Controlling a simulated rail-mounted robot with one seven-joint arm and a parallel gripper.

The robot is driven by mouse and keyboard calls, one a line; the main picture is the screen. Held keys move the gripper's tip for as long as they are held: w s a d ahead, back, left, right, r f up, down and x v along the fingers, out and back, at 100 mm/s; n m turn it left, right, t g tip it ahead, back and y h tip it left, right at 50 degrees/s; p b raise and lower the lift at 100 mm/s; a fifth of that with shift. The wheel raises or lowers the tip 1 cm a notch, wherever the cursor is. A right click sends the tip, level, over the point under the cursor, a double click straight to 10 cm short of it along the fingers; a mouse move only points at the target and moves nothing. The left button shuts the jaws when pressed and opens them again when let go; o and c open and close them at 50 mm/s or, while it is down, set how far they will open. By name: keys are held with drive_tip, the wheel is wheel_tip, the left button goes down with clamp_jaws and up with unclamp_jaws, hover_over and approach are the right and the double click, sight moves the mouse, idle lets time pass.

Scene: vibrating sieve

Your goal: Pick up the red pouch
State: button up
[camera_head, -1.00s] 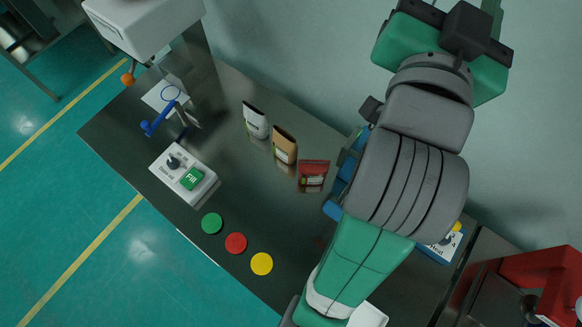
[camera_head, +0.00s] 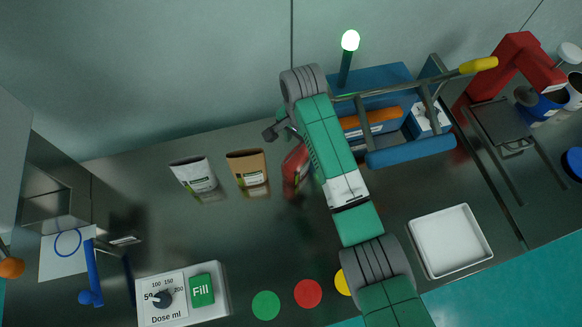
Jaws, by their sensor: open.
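The red pouch (camera_head: 293,168) stands on the dark metal table, to the right of the brown pouch. My arm hides its right part. My arm reaches up from the lower right, and its far end is just above and beside the red pouch in the picture.
A brown pouch (camera_head: 248,168) and a white pouch (camera_head: 194,174) stand to the left. A white tray (camera_head: 449,241) lies at right. A Fill control box (camera_head: 181,294) and coloured discs (camera_head: 308,293) are in front.

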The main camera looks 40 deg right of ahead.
sight(297, 148)
drive_tip(key=shift+w+a+f+b, duration=0.1)
drive_tip(key=shift+w+f+b, duration=0.15)
drive_tip(key=shift+f, duration=1.05)
drive_tip(key=shift+w+f+b, duration=0.1)
drive_tip(key=shift+f+b, duration=0.15)
drive_tip(key=shift+f, duration=1.05)
drive_tip(key=shift+f, duration=0.25)
clamp_jaws()
